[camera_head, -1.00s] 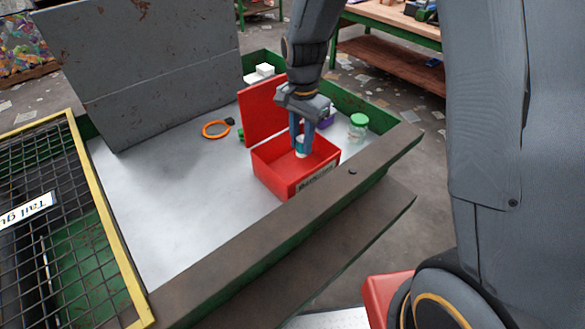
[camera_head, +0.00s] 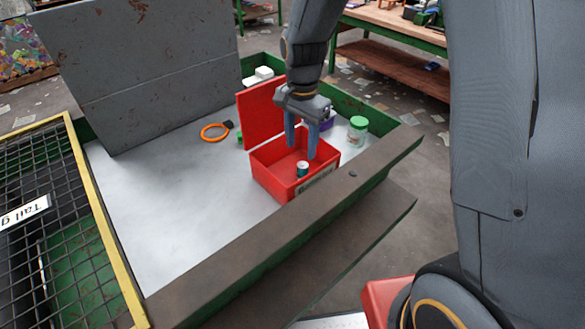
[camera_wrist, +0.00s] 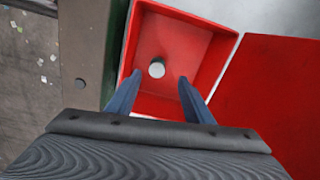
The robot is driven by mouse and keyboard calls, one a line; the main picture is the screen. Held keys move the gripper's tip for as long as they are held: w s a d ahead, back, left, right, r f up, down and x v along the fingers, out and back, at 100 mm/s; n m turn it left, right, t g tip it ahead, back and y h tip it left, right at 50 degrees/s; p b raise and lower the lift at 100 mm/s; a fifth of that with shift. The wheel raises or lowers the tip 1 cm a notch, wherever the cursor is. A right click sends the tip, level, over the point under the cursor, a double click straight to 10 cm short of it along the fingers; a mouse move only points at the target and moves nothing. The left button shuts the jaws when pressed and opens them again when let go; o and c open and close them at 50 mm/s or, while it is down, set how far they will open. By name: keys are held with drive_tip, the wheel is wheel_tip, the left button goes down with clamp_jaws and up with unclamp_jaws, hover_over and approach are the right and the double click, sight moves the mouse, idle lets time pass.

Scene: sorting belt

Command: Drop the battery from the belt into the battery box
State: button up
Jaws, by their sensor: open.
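The red battery box (camera_head: 272,183) stands on the grey tray surface with its lid (camera_head: 262,112) open behind it; it also shows in the wrist view (camera_wrist: 206,32). The battery (camera_head: 302,169), a small cylinder with a pale end and a teal band, is inside the box, apart from the fingers. In the wrist view the battery (camera_wrist: 157,68) shows its round end between and beyond the fingertips. My gripper (camera_head: 301,152) is open and empty, pointing down over the box; its blue fingers (camera_wrist: 157,84) are spread apart.
An orange ring (camera_head: 214,132) lies left of the box. A green-lidded jar (camera_head: 357,131) stands right of it, and white blocks (camera_head: 262,75) lie behind. A yellow-framed mesh guard (camera_head: 100,230) stands at left. The grey surface in front left is clear.

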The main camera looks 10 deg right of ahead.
wheel_tip(320, 180, up, 7)
drive_tip(key=b, duration=0.1)
drive_tip(key=shift+f+b, duration=0.2)
drive_tip(key=shift+b, duration=0.15)
